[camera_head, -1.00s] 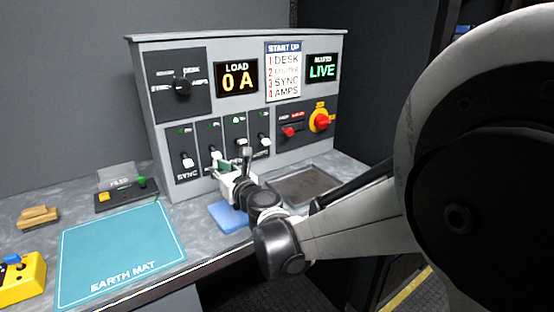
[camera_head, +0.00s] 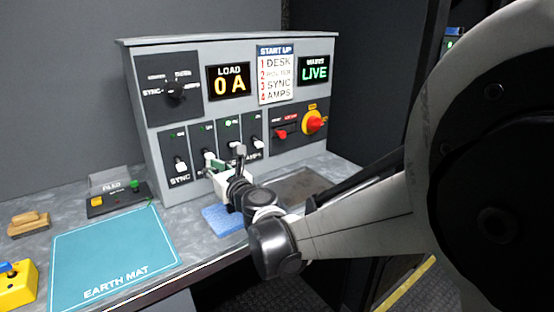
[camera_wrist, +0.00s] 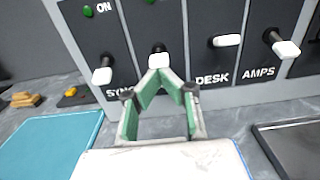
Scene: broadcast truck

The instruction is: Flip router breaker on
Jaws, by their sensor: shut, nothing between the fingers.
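The breaker panel (camera_head: 190,128) has a row of levers with white handles. In the wrist view, the SYNC lever (camera_wrist: 102,75) and AMPS lever (camera_wrist: 284,48) hang down, while the DESK lever (camera_wrist: 226,40) sticks out higher. The second lever (camera_wrist: 158,59), between SYNC and DESK, points down; its label is hidden by my gripper. My gripper (camera_wrist: 157,74) is shut and empty, its green-padded fingertips just below that lever's handle; I cannot tell whether they touch. In the head view, my gripper (camera_head: 218,168) is in front of the lower panel and partly covers the levers.
A START UP list (camera_head: 276,74) and a LOAD display (camera_head: 229,82) reading 0 A are above.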

